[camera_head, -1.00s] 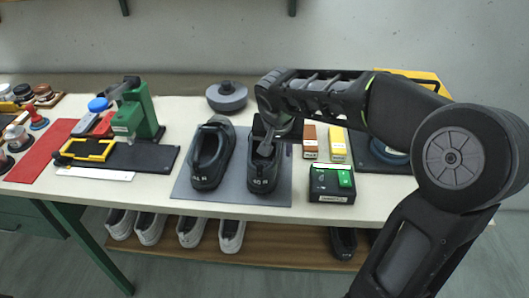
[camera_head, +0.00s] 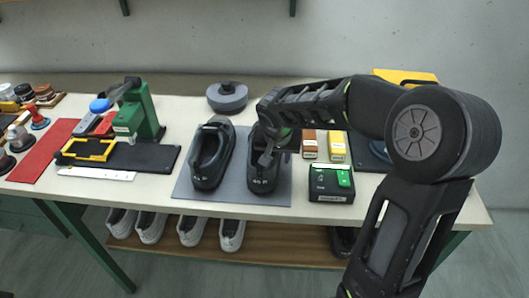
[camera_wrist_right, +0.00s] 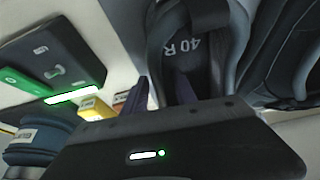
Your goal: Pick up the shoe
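Two black shoes stand side by side on a grey mat (camera_head: 283,196): the left shoe (camera_head: 208,180) and the right shoe (camera_head: 262,185). My right gripper (camera_head: 267,157) is over the opening of the right shoe, its fingers pointing down. In the right wrist view this shoe (camera_wrist_right: 194,45) carries the mark "40 R". There my right gripper (camera_wrist_right: 163,88) has its two dark fingers apart, with the shoe's near side edge showing between them; contact is unclear. Part of the other shoe (camera_wrist_right: 284,50) shows at the right. My left gripper is out of view.
A green press (camera_head: 138,112) stands to the left and a grey round puck (camera_head: 227,97) behind.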

